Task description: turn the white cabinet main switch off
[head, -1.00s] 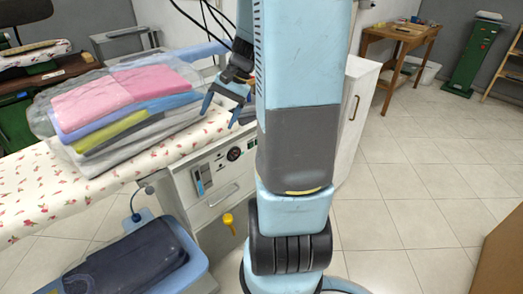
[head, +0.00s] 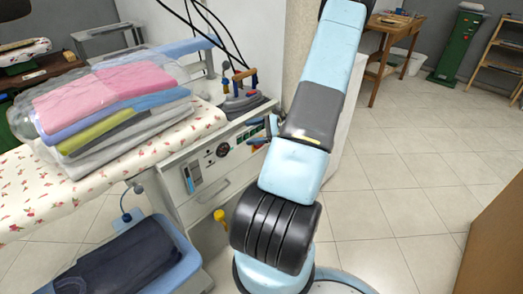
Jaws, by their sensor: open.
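The white cabinet (head: 225,180) stands under the end of the ironing board. On its front panel is a round black main switch (head: 222,150) with a small light and reddish mark; its setting is too small to read. My gripper (head: 252,134) is at the panel's right part, to the right of the switch and apart from it in the picture. Its blue fingers are spread and empty, pointing left. The rest of the gripper is mostly hidden behind my arm.
An iron (head: 241,98) stands on the board's end, above the panel. Folded clothes (head: 115,105) lie on the floral board (head: 60,195). A yellow-handled valve (head: 220,216) sticks out below. A blue basket (head: 185,268) stands at lower left. The tiled floor at right is clear.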

